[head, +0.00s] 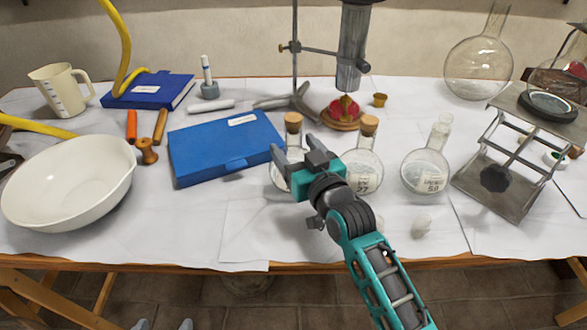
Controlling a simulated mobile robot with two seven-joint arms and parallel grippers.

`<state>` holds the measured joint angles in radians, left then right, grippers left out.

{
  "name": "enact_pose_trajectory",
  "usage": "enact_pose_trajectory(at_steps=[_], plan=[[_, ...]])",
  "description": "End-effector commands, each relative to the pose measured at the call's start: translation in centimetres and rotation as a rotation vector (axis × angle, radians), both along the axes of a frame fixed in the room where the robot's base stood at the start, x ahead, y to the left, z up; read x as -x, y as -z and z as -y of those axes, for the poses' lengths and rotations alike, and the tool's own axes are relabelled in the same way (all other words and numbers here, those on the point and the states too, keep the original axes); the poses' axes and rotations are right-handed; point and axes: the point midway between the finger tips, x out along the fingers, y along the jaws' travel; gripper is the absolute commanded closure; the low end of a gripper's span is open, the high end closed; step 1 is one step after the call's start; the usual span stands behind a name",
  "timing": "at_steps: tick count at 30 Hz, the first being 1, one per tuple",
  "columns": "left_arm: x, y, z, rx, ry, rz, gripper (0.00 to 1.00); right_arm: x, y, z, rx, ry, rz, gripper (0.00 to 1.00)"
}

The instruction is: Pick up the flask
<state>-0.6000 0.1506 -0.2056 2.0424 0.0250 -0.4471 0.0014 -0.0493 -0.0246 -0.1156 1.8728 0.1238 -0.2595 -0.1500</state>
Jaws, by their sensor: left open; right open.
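Several clear glass flasks stand on the table; I cannot tell which one the task means. A corked flask (293,130) is partly hidden behind my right gripper (296,149). That gripper is open, and its fingers appear on either side of the flask's neck in the picture; I see no clear contact. A second corked, labelled flask (363,165) stands just right of it. An uncorked labelled flask (425,170) stands further right. Only the fingertips of my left gripper (164,325) show at the bottom edge, apart and empty, in front of the table.
A blue box (225,146) and a white bowl (70,185) lie left. A metal stand (296,60) rises behind. A jack platform (497,190) and a large round flask (478,68) stand right. The paper-covered front of the table (190,225) is mostly clear.

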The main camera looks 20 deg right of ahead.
Motion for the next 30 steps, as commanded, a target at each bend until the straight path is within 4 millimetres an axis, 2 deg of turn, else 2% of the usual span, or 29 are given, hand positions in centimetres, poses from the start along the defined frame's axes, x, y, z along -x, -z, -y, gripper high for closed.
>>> enact_pose_trajectory(at_steps=[1,6,16,30], plan=[[0.0,0.3,0.0,0.001,0.0,0.0,0.23,-0.9,0.2,0.0,0.0,0.0,0.003,0.29],[-0.2,0.3,0.2,0.005,0.002,0.002,0.23,-2.9,0.2,-0.2,0.0,0.001,0.002,0.29],[-0.5,-0.1,0.3,0.008,0.003,0.009,0.23,-3.5,0.1,-0.3,0.0,0.001,0.001,0.29],[-0.2,0.1,0.3,0.008,0.004,0.001,0.23,-3.5,0.2,-0.3,0.0,0.0,-0.001,0.74]])
